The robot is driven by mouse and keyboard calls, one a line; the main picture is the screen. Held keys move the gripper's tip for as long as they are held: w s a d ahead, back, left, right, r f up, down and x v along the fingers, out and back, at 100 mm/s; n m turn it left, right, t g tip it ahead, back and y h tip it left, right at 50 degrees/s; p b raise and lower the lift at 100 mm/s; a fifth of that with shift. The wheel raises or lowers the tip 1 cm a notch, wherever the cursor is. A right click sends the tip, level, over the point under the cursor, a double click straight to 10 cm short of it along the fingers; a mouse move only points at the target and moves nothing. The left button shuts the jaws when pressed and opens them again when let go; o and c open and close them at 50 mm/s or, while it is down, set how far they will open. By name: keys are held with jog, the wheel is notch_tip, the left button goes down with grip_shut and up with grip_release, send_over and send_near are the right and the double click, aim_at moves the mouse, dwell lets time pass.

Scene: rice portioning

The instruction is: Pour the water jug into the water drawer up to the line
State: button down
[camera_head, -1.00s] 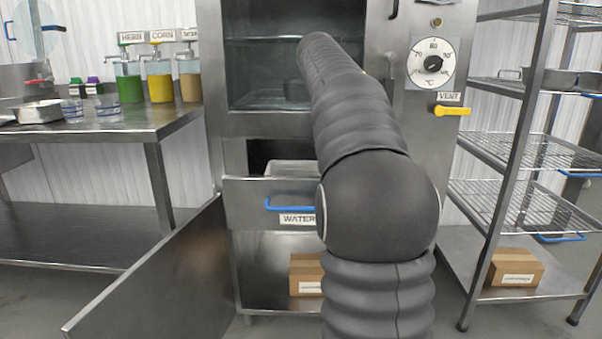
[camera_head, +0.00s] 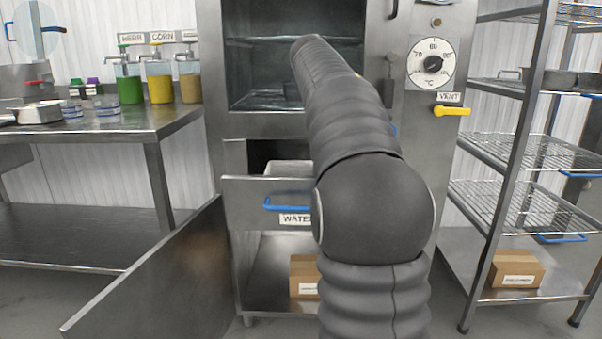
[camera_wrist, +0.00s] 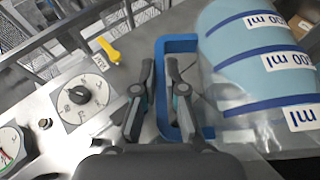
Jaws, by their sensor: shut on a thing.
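The water jug (camera_wrist: 262,65) is clear with blue bands and white ml labels, at the right of the wrist view. My gripper (camera_wrist: 160,65) is shut on its blue handle (camera_wrist: 182,45). The jug's spout and water level cannot be made out. In the head view my arm hides the jug and most of the gripper. The water drawer (camera_head: 240,190) is pulled out of the steel cabinet, with a blue handle (camera_head: 284,204) and a WATER label (camera_head: 296,219). My arm covers its right part. Its fill line cannot be seen.
A temperature dial (camera_head: 432,64) and yellow vent lever (camera_head: 453,111) sit on the cabinet's right side. An open lower door (camera_head: 150,280) juts out at left. A steel table (camera_head: 120,125) with sauce pumps stands left, a wire rack (camera_head: 520,150) right.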

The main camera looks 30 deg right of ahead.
jog(key=shift+w+a+r+n+g+h+b, duration=0.15)
jog(key=shift+w+a+r+g+h+b, duration=0.15)
jog(key=shift+h+b, duration=0.2)
jog(key=shift+w+a+r+n+g+h+b, duration=0.1)
jog(key=shift+a+r+n+h+b, duration=0.05)
jog(key=shift+a+h+b, duration=0.35)
dwell(3.6)
